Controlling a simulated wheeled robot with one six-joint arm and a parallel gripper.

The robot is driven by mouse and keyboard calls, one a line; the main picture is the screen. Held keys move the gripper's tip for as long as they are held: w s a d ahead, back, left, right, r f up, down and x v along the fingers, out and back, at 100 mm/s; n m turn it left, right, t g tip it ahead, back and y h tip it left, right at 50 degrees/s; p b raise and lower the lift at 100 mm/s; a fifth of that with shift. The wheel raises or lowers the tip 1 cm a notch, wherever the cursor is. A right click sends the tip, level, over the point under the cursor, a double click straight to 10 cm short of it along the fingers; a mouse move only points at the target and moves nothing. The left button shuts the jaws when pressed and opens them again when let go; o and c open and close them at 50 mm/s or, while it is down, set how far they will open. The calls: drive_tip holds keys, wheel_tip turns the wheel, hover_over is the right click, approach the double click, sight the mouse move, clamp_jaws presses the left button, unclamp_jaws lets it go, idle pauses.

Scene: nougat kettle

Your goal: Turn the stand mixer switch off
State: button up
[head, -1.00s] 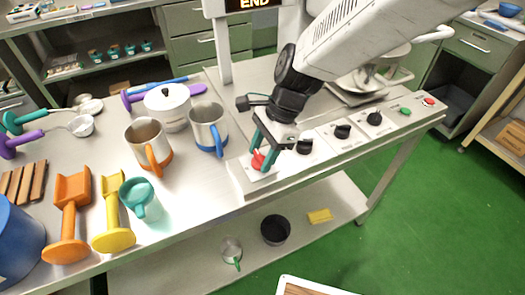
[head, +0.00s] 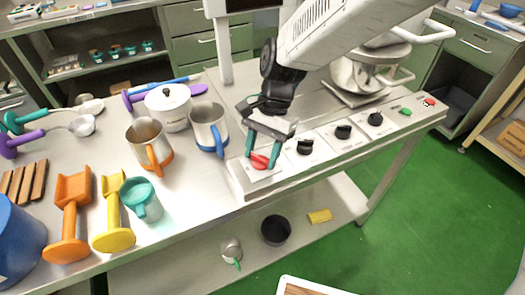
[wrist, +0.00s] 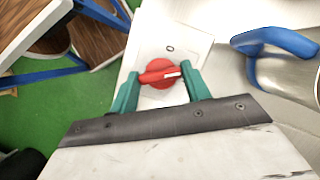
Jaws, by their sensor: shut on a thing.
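The red switch knob (head: 260,162) is at the left end of the white control panel (head: 236,178) on the bench's front edge. My gripper (head: 261,159) points down at it, with one teal finger on each side, and is shut on the knob. In the wrist view the red knob (wrist: 158,71) lies between the fingertips (wrist: 159,82). Its white mark points right, and a "0" is printed on the plate above it. The stand mixer with its metal bowl (head: 352,76) stands behind, partly hidden by my arm.
Black knobs (head: 305,147), a green button (head: 405,111) and a red button (head: 429,102) continue along the panel to the right. A blue-handled mug (head: 209,122) and an orange-handled mug (head: 148,139) stand close on the left. Green floor is open at right.

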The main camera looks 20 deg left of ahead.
drive_tip(key=n, duration=0.2)
drive_tip(key=n+h, duration=0.1)
drive_tip(key=n, duration=0.1)
drive_tip(key=n+h, duration=0.1)
drive_tip(key=n, duration=0.1)
drive_tip(key=shift+a, duration=0.25)
drive_tip(key=n+h, duration=0.1)
drive_tip(key=n, duration=0.1)
drive_tip(key=n+t+h, duration=0.1)
drive_tip(key=n, duration=0.2)
drive_tip(key=shift+a+r, duration=0.1)
drive_tip(key=shift+c, duration=0.2)
drive_tip(key=shift+n, duration=0.5)
drive_tip(key=o, duration=1)
drive_tip(key=v, duration=0.7)
drive_tip(key=shift+a+r, duration=0.15)
drive_tip(key=shift+r, duration=0.15)
drive_tip(key=shift+w, duration=0.1)
